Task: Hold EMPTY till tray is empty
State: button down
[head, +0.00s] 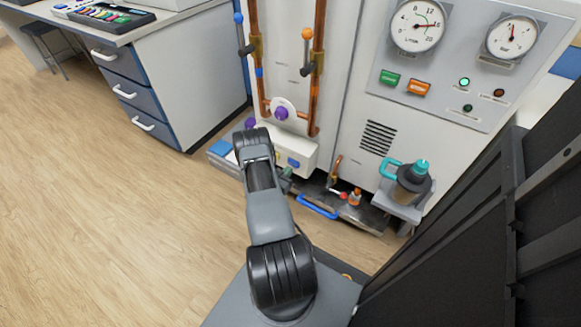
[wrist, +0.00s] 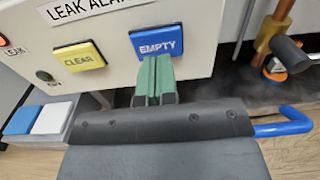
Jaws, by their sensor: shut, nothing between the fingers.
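The blue EMPTY button (wrist: 157,41) is on the white leak alarm box (wrist: 110,42), right of the yellow CLEAR button (wrist: 78,57). My gripper (wrist: 153,62) has its two green fingers pressed together with nothing between them. The fingertips overlap the lower edge of the EMPTY button in the wrist view; I cannot tell whether they touch it. In the head view the box (head: 309,150) is low on the white cabinet, and my arm hides part of it. A dark tray (head: 371,217) with a blue handle (head: 318,208) is on the floor below. Its contents cannot be made out.
A red LEAK lamp (wrist: 3,41) glows at the box's left; a lamp near CLEAR (wrist: 45,76) looks dark. A container with blue and white pieces (wrist: 38,121) stands below left. Copper pipes (head: 318,60) and a teal-topped jug (head: 411,181) are nearby. Open wooden floor lies left.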

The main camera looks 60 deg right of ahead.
jog(key=a+p, duration=0.2)
jog(key=a, duration=0.8)
jog(key=shift+w+a, duration=0.2)
jog(key=shift+a, duration=0.2)
jog(key=shift+f, duration=0.1)
jog(key=w+a+r+m+g+y+p, duration=0.25)
jog(key=r+m+p, duration=0.35)
jog(key=r, duration=1.1)
jog(key=w+a+r+m+g+y+p, duration=0.15)
jog(key=r+m+g+p, duration=0.45)
jog(key=r, duration=1.1)
jog(key=s+a+r+m+t+y+p, duration=0.1)
jog(key=a+r+t+y+p, duration=0.3)
jog(key=a+r, duration=0.5)
jog(key=s+a+r+m+t+y+p, duration=0.2)
jog(key=a+r+t+y+p, duration=0.2)
jog(key=a+r+p, duration=0.5)
jog(key=s+a+r+m+t+y+p, duration=0.1)
jog(key=a+r+t+y+p, duration=0.3)
jog(key=a+r, duration=0.5)
notch_tip(320, 180, up, 10)
jog(key=m+y+p, duration=0.1)
jog(key=y+p, duration=0.1)
jog(key=p, duration=0.1)
jog(key=shift+s+a+f+m, duration=0.25)
jog(key=shift+s+a+m, duration=0.05)
jog(key=shift+s+a, duration=0.05)
jog(key=shift+t, duration=0.25)
